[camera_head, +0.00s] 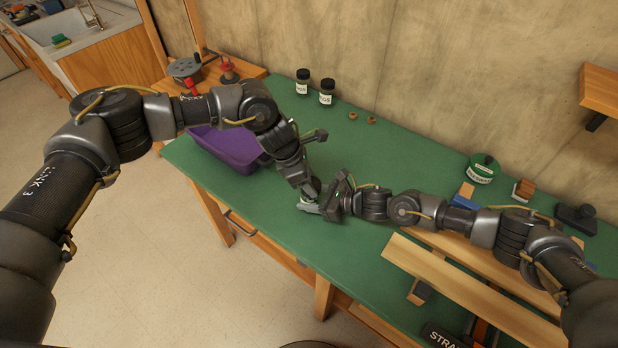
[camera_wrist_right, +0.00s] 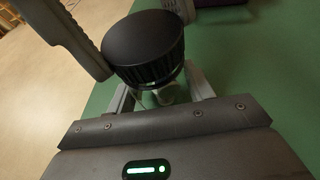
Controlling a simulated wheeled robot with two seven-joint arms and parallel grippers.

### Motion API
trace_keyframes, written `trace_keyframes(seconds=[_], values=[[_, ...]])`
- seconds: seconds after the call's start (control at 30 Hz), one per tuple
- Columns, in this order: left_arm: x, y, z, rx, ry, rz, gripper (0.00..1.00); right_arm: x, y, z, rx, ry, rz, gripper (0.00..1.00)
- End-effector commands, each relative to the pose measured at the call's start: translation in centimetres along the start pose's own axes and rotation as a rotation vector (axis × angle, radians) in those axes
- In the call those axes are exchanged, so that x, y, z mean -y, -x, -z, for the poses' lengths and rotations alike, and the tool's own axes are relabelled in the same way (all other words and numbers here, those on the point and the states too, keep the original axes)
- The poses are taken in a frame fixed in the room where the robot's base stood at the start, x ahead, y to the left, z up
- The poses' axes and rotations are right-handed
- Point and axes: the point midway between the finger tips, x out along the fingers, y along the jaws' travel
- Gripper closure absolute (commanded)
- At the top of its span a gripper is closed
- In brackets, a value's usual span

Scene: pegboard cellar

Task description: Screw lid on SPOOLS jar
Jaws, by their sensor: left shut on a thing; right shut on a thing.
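A black ribbed lid (camera_wrist_right: 145,45) sits at the mouth of a clear jar (camera_wrist_right: 168,93) in the right wrist view. I cannot tell how far it is threaded, and no SPOOLS label shows. My right gripper (camera_wrist_right: 162,98) is shut on the jar below the lid. My left gripper's grey fingers flank the lid, one (camera_wrist_right: 62,32) at its left and one at its upper right, shut on it. In the head view, my left gripper (camera_head: 311,193) and my right gripper (camera_head: 320,207) meet over the bench's front part and mostly hide jar and lid.
Two black-lidded jars (camera_head: 302,83) (camera_head: 326,93) stand at the back of the green bench (camera_head: 395,150), near small brown pieces (camera_head: 361,117). A purple bin (camera_head: 228,150) is at left. A green tin (camera_head: 481,169) and wooden boards (camera_head: 470,279) are at right. The back middle is clear.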

Motion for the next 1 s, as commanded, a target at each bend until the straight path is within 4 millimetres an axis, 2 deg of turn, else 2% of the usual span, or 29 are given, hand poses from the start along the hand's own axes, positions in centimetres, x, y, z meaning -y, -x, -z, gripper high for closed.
trace_keyframes(seconds=[0.07, 0.1, 0.27, 0.6, 0.7, 0.83, 1.0], values=[[0.02, -0.18, 0.07, 0.000, 0.000, 0.000, 0.73, -0.03, -0.01, 0.01, 0.000, 0.000, -0.001, 0.89], [0.01, -0.14, 0.05, 0.000, -0.001, 0.001, 0.73, -0.03, -0.01, 0.01, 0.000, 0.000, -0.001, 1.00], [-0.16, -0.20, 0.00, -0.008, -0.123, 0.051, 0.73, -0.02, 0.00, 0.01, 0.000, 0.000, 0.000, 1.00], [-0.55, -0.52, -0.31, -0.013, -0.865, 0.359, 0.73, -0.01, -0.01, 0.01, 0.000, 0.001, 0.000, 1.00], [-0.50, -0.58, -0.33, -0.007, -0.996, 0.414, 0.73, -0.02, -0.02, 0.00, 0.000, 0.001, 0.000, 1.00], [-0.55, -0.44, -0.33, -0.002, -1.084, 0.453, 0.73, -0.03, -0.03, -0.03, 0.001, 0.001, -0.001, 1.00], [-0.59, -0.35, -0.34, 0.002, -1.104, 0.461, 0.73, -0.04, -0.04, -0.04, 0.001, 0.000, -0.001, 1.00]])
